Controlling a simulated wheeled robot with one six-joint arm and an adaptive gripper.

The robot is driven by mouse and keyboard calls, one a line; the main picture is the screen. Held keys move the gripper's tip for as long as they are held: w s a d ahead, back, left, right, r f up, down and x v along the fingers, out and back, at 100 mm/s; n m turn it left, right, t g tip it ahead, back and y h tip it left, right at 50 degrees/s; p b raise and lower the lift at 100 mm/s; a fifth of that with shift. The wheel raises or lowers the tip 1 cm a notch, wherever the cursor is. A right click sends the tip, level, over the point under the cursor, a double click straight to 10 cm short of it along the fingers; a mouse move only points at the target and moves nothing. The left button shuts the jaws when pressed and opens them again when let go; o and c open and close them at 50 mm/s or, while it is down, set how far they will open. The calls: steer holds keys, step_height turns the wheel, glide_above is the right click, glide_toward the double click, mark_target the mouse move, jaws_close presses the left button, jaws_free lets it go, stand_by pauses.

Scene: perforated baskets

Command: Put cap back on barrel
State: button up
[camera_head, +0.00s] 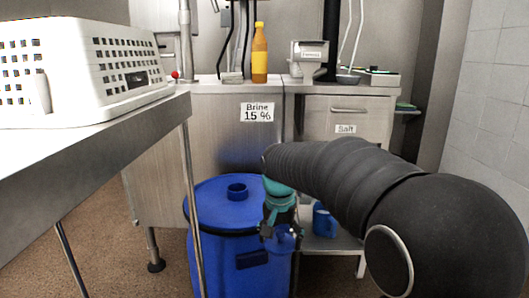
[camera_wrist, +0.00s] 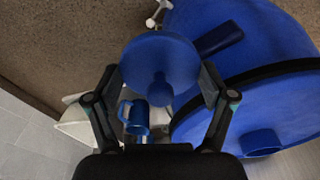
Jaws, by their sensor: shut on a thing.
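The blue barrel (camera_head: 222,213) stands on the floor in front of the metal cabinet. A short round neck (camera_head: 237,191) sticks up from its top, and the neck shows at lower right in the wrist view (camera_wrist: 262,142). My gripper (camera_head: 280,232) is at the barrel's right front side, lower than its top. It is shut on the round blue cap (camera_head: 285,240). In the wrist view the cap (camera_wrist: 158,60) is a disc with a central knob, between the two fingers of my gripper (camera_wrist: 159,72). The cap is apart from the neck.
A blue jug (camera_head: 324,222) stands on a low shelf (camera_head: 345,243) right of the barrel. A metal table (camera_head: 90,130) with a white perforated basket (camera_head: 70,75) is at left. An orange bottle (camera_head: 260,55) stands on the cabinet (camera_head: 215,120). Space above the barrel top is clear.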

steer(key=s+d+f+n, duration=0.1)
steer(key=d+f, duration=0.3)
steer(key=f, duration=0.6)
steer(key=s+d+f+n, duration=0.1)
steer(key=d+f, duration=0.3)
steer(key=f, duration=0.6)
steer(key=s+d+f+n, duration=0.1)
steer(key=d+f, duration=0.3)
steer(key=f, duration=0.7)
step_height(320, 180, up, 5)
steer(key=p, duration=0.4)
steer(key=shift+a+f+p, duration=0.1)
steer(key=shift+p, duration=0.2)
